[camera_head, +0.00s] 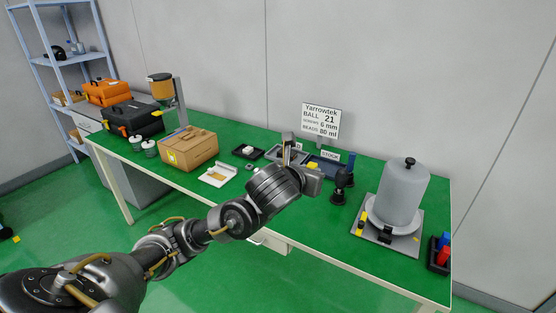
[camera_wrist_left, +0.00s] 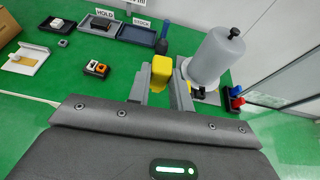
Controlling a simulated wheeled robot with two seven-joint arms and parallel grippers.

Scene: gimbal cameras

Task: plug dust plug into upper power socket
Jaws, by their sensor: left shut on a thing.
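My left gripper (camera_head: 312,172) is over the middle of the green table, its arm coming in from the lower left. In the left wrist view the gripper (camera_wrist_left: 162,88) is shut on a yellow block-like piece (camera_wrist_left: 160,70), probably the dust plug. My right gripper is out of view.
Trays labelled HOLD (camera_wrist_left: 97,24) and STOCK (camera_wrist_left: 136,36) lie at the back. A large grey canister (camera_head: 402,192) stands at the right, beside a dark stand (camera_head: 342,183). A cardboard box (camera_head: 188,149) and a white tray (camera_head: 217,174) are at the left.

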